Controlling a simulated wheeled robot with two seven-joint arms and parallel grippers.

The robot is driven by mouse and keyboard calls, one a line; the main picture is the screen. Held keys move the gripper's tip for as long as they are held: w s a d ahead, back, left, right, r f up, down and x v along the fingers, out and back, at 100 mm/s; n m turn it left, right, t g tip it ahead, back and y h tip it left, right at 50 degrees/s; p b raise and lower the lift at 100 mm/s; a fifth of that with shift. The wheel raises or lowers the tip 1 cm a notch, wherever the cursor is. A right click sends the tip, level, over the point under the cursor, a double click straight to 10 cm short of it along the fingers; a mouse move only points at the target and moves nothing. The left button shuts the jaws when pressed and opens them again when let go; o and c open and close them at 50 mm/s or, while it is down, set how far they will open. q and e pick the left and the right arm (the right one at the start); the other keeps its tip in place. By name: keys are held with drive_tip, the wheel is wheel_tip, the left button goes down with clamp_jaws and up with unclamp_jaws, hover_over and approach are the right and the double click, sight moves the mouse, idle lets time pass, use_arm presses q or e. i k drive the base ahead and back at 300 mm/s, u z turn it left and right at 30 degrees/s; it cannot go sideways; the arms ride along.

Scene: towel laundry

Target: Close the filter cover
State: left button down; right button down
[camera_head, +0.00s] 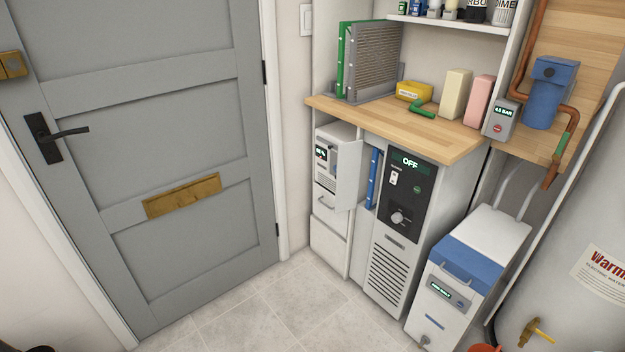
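A white panel (350,175) stands swung open under the counter, and it looks like the filter cover. Beside it, on the right, an open slot shows a blue upright filter-like piece (373,178). To the right of the slot is a grey unit with a black control face (406,205), a knob and a display reading "OFF". To the left of the panel is a small white unit with a lit display (321,152), partly hidden by the panel. Neither of my grippers is in view.
A wooden counter (440,142) above holds green-edged and grey filter panels (372,60), a yellow box (413,91) and sponge-like blocks. A white unit with a blue band (468,262) stands at the right. A grey door (165,130) is shut at left. The tiled floor (265,310) is clear.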

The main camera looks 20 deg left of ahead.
sight(349, 154)
drive_tip(key=u, duration=0.55)
drive_tip(key=i, duration=1.35)
drive_tip(key=z, duration=0.65)
